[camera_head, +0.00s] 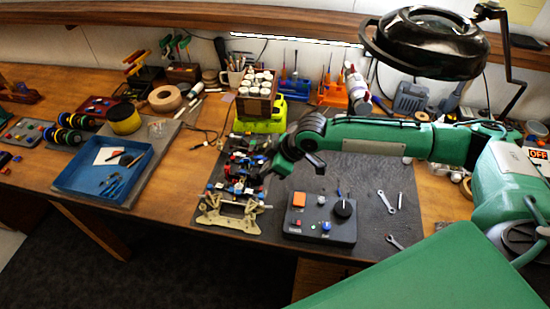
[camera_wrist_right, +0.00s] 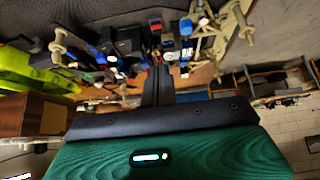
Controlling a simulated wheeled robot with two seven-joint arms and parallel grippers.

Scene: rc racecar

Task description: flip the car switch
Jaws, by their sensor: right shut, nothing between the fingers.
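The RC car (camera_head: 232,207) is an open chassis with a tan front end and blue, red and black parts, on the dark mat left of the control box. It also shows in the right wrist view (camera_wrist_right: 205,45), across the top. My right gripper (camera_head: 262,177) is over the car's right side, coming in from the right. In the wrist view its fingers (camera_wrist_right: 157,78) are together and empty, pointing at the car's blue and red parts. I cannot tell whether they touch. I cannot single out the switch for certain. My left gripper is not in view.
A black control box (camera_head: 320,228) with buttons and a knob stands right of the car. Wrenches (camera_head: 386,202) lie beyond it. A bright green stand (camera_head: 262,124) holding a box of white-topped jars is behind the car. A blue tray (camera_head: 85,178) sits at left.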

